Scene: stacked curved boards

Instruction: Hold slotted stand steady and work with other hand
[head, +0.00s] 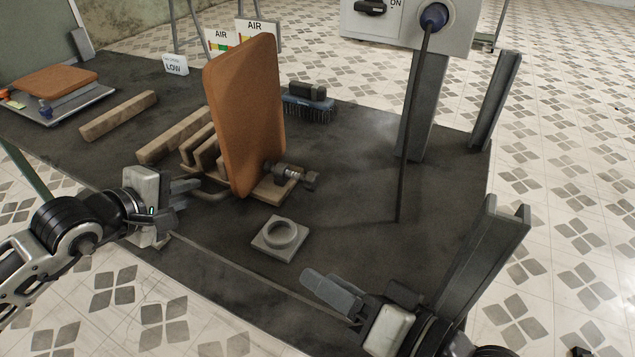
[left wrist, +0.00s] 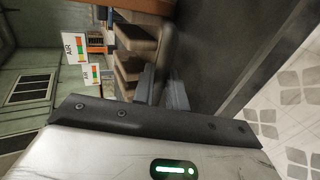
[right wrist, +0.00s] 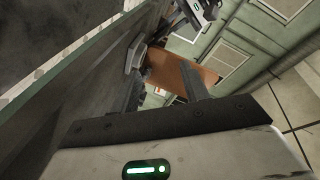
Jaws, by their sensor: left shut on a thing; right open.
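The wooden slotted stand (head: 200,155) is on the dark workbench, with an orange-brown curved board (head: 245,115) standing upright at it and hiding part of it. A small clamp (head: 290,173) sits at its right end. My left gripper (head: 192,192) is shut at the stand's near left side; its fingers (left wrist: 163,90) meet the stand's edge in the left wrist view, but the exact contact is hard to see. My right gripper (head: 365,290) is open and empty at the bench's near right. The board (right wrist: 180,72) shows beyond its fingers in the right wrist view.
A square block with a ring (head: 280,238) lies in front of the stand. A brush (head: 308,102) is behind the board. A grey post with a box and hanging rod (head: 400,170) stands right.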

